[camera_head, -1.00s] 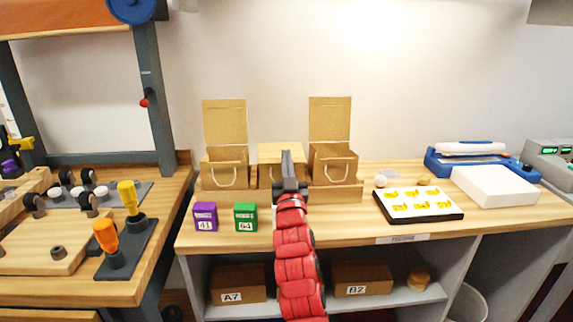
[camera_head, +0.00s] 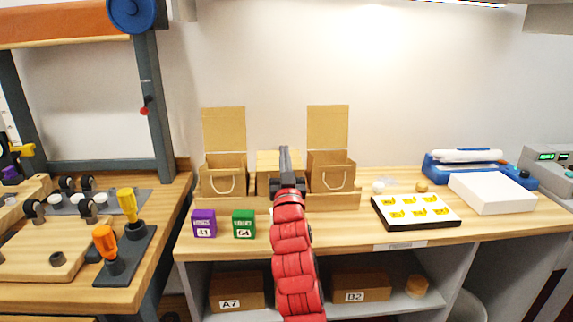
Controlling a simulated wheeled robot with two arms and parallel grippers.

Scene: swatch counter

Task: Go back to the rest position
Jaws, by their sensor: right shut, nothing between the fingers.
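My right gripper (camera_head: 286,160) is shut and empty. It is at the end of my red right arm (camera_head: 292,250), which comes up from the bottom of the picture over the counter. The gripper's dark fingers point away from me, in front of the middle cardboard box (camera_head: 268,160), and hide part of it. I cannot tell how far it is from that box. My left gripper is not in view.
Open boxes stand left (camera_head: 224,181) and right (camera_head: 331,177). A purple block (camera_head: 203,224), a green block (camera_head: 243,224), a tray of yellow pieces (camera_head: 420,226) and a white box (camera_head: 492,193) rest on the counter (camera_head: 340,237). Left is a workbench (camera_head: 165,215).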

